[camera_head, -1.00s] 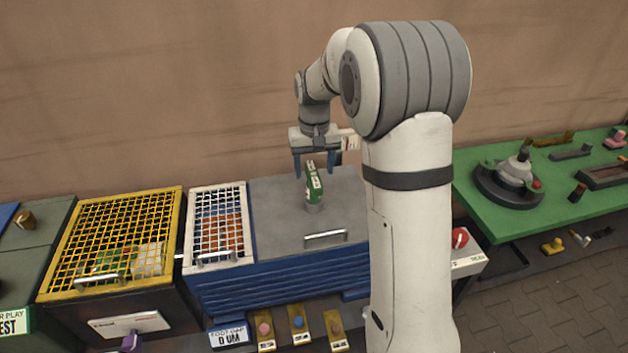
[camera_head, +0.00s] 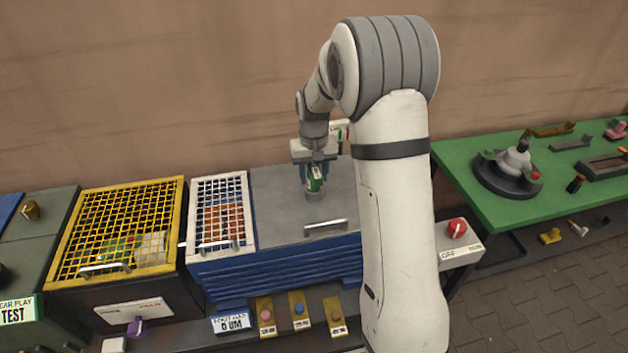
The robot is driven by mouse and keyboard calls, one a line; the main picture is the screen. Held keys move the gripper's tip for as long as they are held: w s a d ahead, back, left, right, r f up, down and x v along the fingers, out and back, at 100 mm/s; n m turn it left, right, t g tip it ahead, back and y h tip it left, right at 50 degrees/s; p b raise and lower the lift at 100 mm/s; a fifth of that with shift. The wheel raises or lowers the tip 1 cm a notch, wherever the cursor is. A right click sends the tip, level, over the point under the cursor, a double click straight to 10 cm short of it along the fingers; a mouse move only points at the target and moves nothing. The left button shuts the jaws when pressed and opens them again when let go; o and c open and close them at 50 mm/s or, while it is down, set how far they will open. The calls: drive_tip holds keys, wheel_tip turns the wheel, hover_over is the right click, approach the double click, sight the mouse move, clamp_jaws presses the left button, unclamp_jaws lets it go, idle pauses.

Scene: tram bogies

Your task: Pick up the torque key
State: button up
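A green object with white markings (camera_head: 315,180) stands upright on a short grey stub on the grey lid of the blue cabinet; it is the likely torque key, but its label is too small to read. My gripper (camera_head: 315,176) is down over it from above, with blue fingers on both sides of its upper part. The gripper covers the object's top, and I cannot tell whether the fingers touch it.
A white mesh cage (camera_head: 222,215) and a yellow mesh cage (camera_head: 118,235) stand to the left. A red knob (camera_head: 457,228) sits on a white box to the right, near the green table (camera_head: 462,172). Coloured buttons (camera_head: 299,309) line the front.

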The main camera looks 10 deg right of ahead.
clamp_jaws()
drive_tip(key=shift+r, duration=0.15)
